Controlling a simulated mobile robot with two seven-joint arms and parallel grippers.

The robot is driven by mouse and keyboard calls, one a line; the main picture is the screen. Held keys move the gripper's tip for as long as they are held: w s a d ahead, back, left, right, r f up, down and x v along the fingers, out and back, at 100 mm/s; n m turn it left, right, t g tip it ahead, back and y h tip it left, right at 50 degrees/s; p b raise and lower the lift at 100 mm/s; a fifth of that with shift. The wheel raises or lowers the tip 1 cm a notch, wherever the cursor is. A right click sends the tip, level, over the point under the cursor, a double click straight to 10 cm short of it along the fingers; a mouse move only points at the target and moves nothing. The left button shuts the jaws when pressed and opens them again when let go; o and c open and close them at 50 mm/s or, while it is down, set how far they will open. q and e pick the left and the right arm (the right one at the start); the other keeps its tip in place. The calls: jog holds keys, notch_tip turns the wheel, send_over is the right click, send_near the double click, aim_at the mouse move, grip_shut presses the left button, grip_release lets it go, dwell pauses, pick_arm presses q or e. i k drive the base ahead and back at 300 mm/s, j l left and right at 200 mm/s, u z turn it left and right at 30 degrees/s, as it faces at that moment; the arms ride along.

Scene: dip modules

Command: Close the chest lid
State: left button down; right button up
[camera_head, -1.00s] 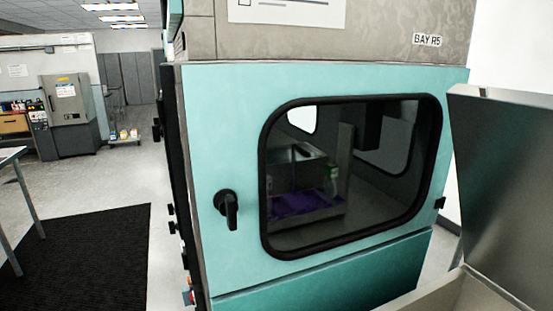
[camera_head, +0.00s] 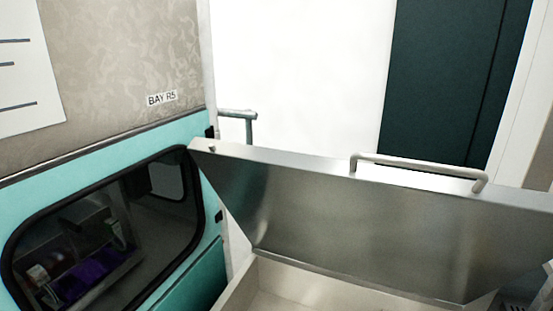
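The chest lid (camera_head: 370,230) is a metal panel standing raised and open at the back of the chest. A light bar handle (camera_head: 418,168) runs along its top edge. The chest body (camera_head: 238,289) is a pale open box at the bottom of the view, cut off by the lower edge. Part of its inside shows below the lid. Neither of my grippers is in view.
A teal machine with a dark window (camera_head: 95,235) stands close on the left, beside the chest. A label reading BAY R5 (camera_head: 162,98) is above it. A white wall (camera_head: 300,75) and a dark door panel (camera_head: 440,80) are behind the lid.

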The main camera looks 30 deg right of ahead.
aim_at(457, 241)
jog(key=z, duration=1.2)
jog(key=j, duration=0.2)
